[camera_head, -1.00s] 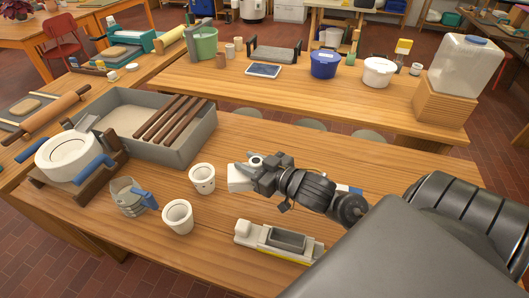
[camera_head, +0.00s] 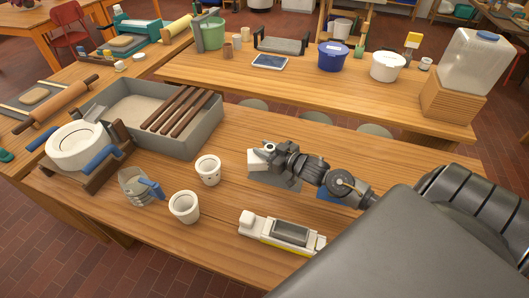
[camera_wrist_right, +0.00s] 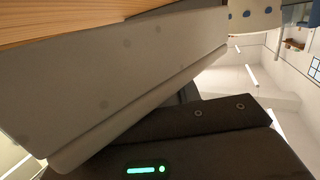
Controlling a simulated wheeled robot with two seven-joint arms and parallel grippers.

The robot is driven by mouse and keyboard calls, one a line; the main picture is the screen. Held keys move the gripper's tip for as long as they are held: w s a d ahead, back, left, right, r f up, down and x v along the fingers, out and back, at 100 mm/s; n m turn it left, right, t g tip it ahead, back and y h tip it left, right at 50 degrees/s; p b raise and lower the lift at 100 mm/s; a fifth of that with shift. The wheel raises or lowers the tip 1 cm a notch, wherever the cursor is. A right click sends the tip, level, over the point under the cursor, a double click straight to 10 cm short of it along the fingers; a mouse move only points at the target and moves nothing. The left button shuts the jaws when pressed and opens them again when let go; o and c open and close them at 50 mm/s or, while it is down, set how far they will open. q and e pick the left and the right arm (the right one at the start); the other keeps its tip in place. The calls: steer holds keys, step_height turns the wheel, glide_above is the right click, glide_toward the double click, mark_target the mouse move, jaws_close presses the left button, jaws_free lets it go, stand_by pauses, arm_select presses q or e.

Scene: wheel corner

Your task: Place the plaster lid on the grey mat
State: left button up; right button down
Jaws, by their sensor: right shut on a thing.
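My right gripper (camera_head: 266,154) is shut on the white plaster lid (camera_head: 256,162), a block-like piece that shows at the gripper's left end in the head view. The lid (camera_wrist_right: 120,80) fills much of the right wrist view as a broad pale face, with the dark gripper body (camera_wrist_right: 205,140) against it. The grey mat (camera_head: 284,184) shows on the near table just below the lid and gripper, partly covered by them. I cannot tell whether the lid touches the mat. My left gripper is not in view.
Two white cups (camera_head: 208,170) (camera_head: 184,207) stand left of the lid. A long white piece with a dark recess (camera_head: 290,233) lies in front. A blue patch (camera_head: 336,194) shows under my arm. A grey tray (camera_head: 183,145) stands at left. Bare wood lies between.

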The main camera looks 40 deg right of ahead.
steer(key=shift+f, duration=0.9)
steer(key=shift+f, duration=0.15)
